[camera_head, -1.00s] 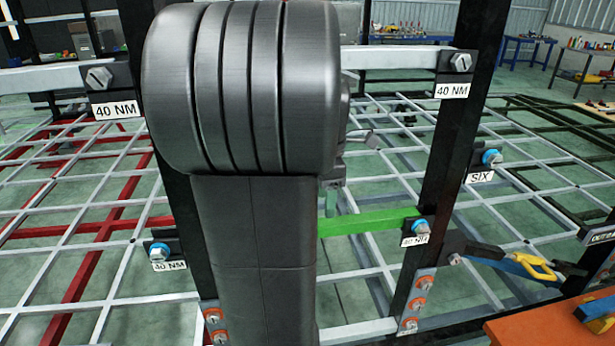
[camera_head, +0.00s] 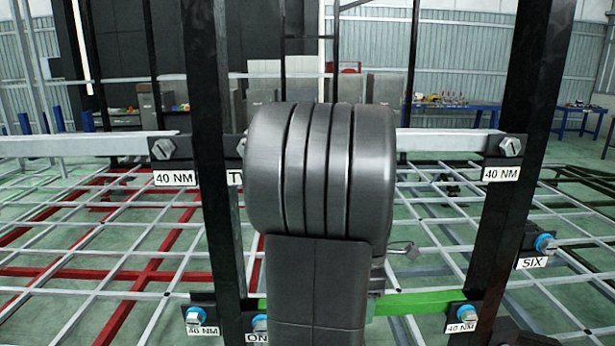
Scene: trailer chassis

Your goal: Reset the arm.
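My own arm (camera_head: 318,200), dark grey with a ribbed rounded joint on top, stands upright in the middle of the head view. My gripper is hidden behind the arm. A small grey piece pokes out to the right of the arm; I cannot tell which part it is. The trailer chassis shows behind, with black posts (camera_head: 212,150) and a grey cross beam (camera_head: 450,140) marked 40 NM. A green bar (camera_head: 425,302) runs low to the right of the arm.
Blue-headed bolts (camera_head: 545,244) sit on the posts, one marked SIX. Another black post (camera_head: 520,140) stands on the right. A grey and red lattice (camera_head: 90,250) spreads over the green floor. Blue workbenches (camera_head: 455,118) and grey cabinets stand far back.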

